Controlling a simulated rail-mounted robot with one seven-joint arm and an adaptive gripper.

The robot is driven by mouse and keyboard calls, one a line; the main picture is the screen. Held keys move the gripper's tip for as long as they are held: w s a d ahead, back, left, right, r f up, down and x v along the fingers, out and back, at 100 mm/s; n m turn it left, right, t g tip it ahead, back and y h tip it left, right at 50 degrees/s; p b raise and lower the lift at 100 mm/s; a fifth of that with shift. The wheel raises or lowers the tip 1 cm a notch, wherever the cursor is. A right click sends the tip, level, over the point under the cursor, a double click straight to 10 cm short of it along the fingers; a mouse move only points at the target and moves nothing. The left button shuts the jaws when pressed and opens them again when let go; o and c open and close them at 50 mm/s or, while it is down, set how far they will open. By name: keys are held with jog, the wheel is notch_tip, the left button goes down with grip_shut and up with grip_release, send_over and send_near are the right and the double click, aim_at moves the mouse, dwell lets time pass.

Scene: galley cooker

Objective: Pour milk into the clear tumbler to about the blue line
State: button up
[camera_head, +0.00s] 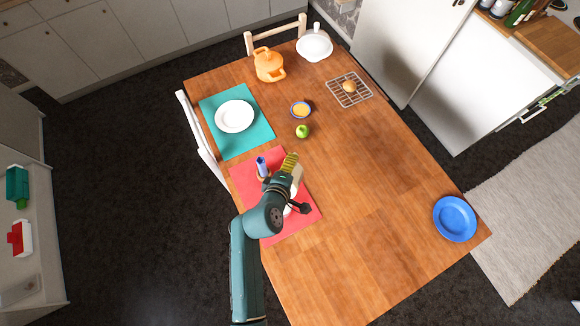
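My gripper (291,170) is over the red placemat (304,220) near the table's left edge, seen from above and partly hidden by my own arm. A yellow, dark-banded part shows at its far end; I cannot tell if it is a finger or a held thing. A small upright blue and pale object (262,166) stands on the placemat just left of the gripper, apart from it in the picture. It is too small to identify as tumbler or milk container. A white shape partly shows behind my wrist. No milk or blue line can be made out.
A teal placemat (251,145) holds a white plate (235,116). A blue plate (454,218) is at right. The table's centre-right is clear.

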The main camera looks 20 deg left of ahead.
jog(key=shift+s+f+t+b, duration=0.1)
jog(key=shift+s+t+b, duration=0.15)
jog(key=shift+b, duration=0.9)
jog(key=shift+r+t, duration=0.2)
jog(key=shift+t, duration=0.05)
jog(key=shift+s+f+b, duration=0.15)
jog(key=shift+s+b, duration=0.05)
jog(key=shift+b, duration=0.95)
dwell(0.4)
jog(key=shift+s+r+t+b, duration=0.2)
jog(key=shift+t+b, duration=0.1)
jog(key=shift+t, duration=0.1)
jog(key=shift+s+f+b, duration=0.1)
jog(key=shift+f+b, duration=0.05)
jog(key=shift+b, duration=0.95)
dwell(1.0)
jog(key=shift+s+r+t+b, duration=0.1)
jog(key=shift+r+t+b, duration=0.1)
jog(key=shift+t+b, duration=0.15)
jog(key=shift+s+f+t+b, duration=0.25)
jog(key=shift+t+b, duration=0.1)
jog(key=shift+b, duration=0.8)
dwell(1.1)
